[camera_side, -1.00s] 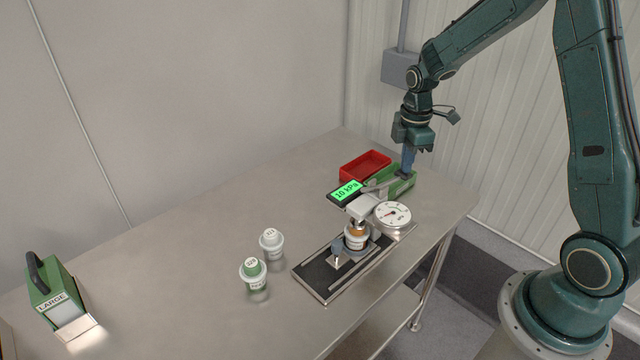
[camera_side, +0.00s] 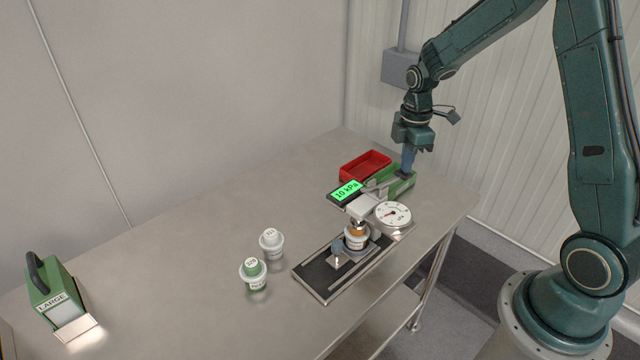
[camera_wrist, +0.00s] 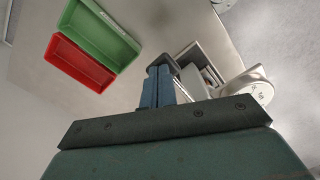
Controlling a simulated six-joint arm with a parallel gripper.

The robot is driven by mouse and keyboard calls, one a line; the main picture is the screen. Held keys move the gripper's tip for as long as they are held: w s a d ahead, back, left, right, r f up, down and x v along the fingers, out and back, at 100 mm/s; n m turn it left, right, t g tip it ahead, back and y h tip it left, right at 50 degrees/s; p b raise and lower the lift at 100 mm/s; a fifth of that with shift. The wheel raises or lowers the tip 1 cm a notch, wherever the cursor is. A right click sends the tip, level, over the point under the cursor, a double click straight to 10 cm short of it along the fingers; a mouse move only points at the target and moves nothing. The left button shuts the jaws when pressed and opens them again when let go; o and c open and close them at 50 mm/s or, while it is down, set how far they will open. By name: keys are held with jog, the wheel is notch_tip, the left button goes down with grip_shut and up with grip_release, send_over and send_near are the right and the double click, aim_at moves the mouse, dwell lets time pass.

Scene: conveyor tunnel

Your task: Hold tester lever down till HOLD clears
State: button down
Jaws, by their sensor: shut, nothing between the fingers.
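The tester stands near the table's right edge with a dark base plate (camera_side: 318,279), a grey head (camera_side: 361,207) and a white dial gauge (camera_side: 392,214). Its display (camera_side: 346,191) is lit green and reads 10 kPa; I see no HOLD text. A white jar with an orange band (camera_side: 356,240) sits under the head. The lever (camera_side: 378,187) runs back from the head toward my gripper (camera_side: 407,171). My gripper is shut with blue fingers pointing down at the lever's far end. In the wrist view, the fingertips (camera_wrist: 160,72) meet a dark piece; exact contact is unclear.
A red tray (camera_side: 364,166) and a green tray (camera_side: 401,187) stand beside my gripper. A green box marked LARGE (camera_side: 54,292) is far left. The table between is clear.

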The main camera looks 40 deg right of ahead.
jog(key=shift+s+a+f, duration=0.1)
jog(key=shift+s+f, duration=0.05)
jog(key=shift+a+r, duration=0.1)
jog(key=shift+r, duration=1.6)
jog(key=shift+a+r, duration=0.2)
jog(key=shift+r, duration=1.8)
jog(key=shift+r, duration=0.15)
notch_tip(320, 180, up, 5)
jog(key=shift+f, duration=0.15)
jog(key=shift+a, duration=0.1)
